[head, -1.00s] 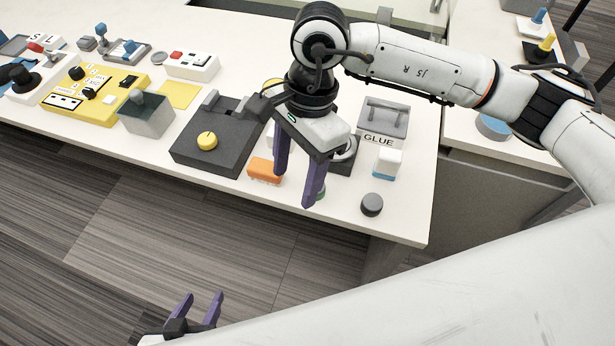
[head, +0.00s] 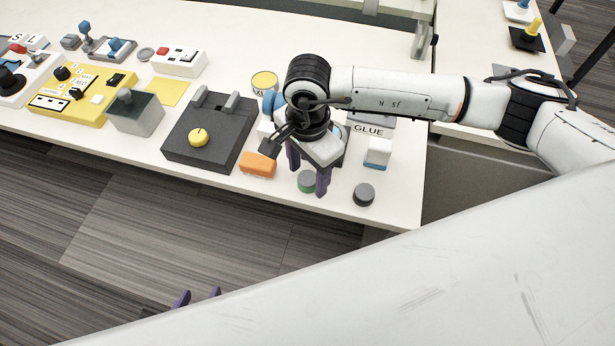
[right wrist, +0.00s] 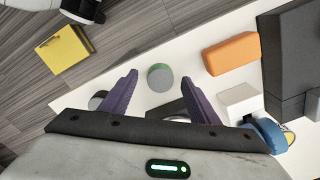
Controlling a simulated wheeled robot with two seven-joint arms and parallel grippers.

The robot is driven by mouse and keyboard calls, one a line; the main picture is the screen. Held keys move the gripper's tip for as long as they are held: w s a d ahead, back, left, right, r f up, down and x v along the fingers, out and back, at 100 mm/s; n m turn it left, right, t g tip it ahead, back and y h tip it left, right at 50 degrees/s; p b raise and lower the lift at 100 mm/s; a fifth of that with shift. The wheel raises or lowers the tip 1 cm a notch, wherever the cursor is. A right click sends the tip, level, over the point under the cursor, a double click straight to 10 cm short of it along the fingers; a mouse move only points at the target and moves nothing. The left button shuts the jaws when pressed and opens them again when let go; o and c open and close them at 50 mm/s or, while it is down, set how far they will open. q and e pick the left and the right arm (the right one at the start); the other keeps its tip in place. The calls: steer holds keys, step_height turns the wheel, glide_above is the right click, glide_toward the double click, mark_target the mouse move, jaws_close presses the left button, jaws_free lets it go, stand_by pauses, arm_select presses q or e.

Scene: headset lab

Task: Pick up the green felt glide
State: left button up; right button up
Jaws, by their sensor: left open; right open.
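The green felt glide (head: 307,184) is a short round piece with a green side and grey on it, lying near the front edge of the white table (head: 225,192). In the right wrist view the glide (right wrist: 160,77) shows between the two fingertips. My right gripper (head: 308,181) is open, pointing down with its purple fingers over the glide. I cannot tell whether the fingers touch it. My left gripper (head: 198,295) is open and empty, low in the head view, away from the table and mostly hidden by my arm.
A grey round piece (head: 363,195) lies right of the glide and an orange block (head: 258,165) left of it. A white-and-blue block (head: 378,153) and the GLUE holder (head: 371,130) stand behind. A dark box with a yellow knob (head: 213,130) is further left.

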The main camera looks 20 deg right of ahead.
steer(key=shift+f, duration=0.1)
steer(key=c, duration=1.1)
steer(key=shift+c, duration=0.2)
